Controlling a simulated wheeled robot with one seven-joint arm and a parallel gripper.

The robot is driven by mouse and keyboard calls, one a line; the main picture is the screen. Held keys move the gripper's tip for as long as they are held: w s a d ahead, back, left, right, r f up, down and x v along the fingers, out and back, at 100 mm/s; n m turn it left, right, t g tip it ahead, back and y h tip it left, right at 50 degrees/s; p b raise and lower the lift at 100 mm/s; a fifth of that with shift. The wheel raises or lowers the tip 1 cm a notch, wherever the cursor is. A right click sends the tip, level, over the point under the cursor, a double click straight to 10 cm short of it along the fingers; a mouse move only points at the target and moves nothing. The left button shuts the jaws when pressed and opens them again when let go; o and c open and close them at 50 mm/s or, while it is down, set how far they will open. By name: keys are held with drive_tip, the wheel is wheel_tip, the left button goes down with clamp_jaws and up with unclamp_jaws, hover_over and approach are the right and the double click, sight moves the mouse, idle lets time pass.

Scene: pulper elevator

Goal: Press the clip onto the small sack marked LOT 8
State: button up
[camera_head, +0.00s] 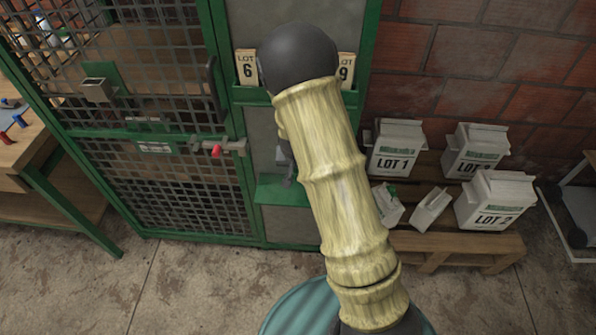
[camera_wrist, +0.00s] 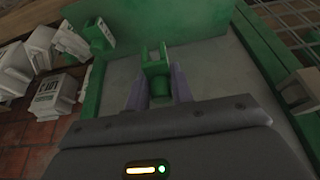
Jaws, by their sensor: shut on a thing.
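My gripper (camera_wrist: 160,88) is shut on a green clip (camera_wrist: 157,70) in the wrist view, its purplish fingers on either side of it. A grey panel with green edging lies beyond. In the head view my arm hides most of the gripper and the clip. I cannot read LOT 8 on any sack. Two small white sacks (camera_head: 388,203) (camera_head: 431,209) lie on the pallet with no readable mark. Cream pieces marked LOT 6 (camera_head: 247,67) and LOT 9 (camera_head: 346,68) stand on the upper green ledge; my arm covers the space between them.
White sacks LOT 1 (camera_head: 397,147), LOT 2 (camera_head: 495,200) and a third (camera_head: 472,149) with an unclear number stand on a wooden pallet (camera_head: 450,246) at right. A green mesh cage (camera_head: 180,190) with a red-tipped latch (camera_head: 217,151) is at left. A lower green ledge (camera_head: 280,190) juts out.

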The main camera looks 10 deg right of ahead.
drive_tip(key=shift+s+d, duration=0.1)
idle(0.5)
drive_tip(key=shift+s+d+f, duration=0.1)
drive_tip(key=shift+s+f, duration=0.1)
drive_tip(key=s+n, duration=0.1)
drive_tip(key=s+f+n+y, duration=0.1)
drive_tip(key=s+n, duration=0.1)
drive_tip(key=shift+s+f+n, duration=0.2)
drive_tip(key=shift+s+n, duration=0.05)
drive_tip(key=shift+n, duration=0.05)
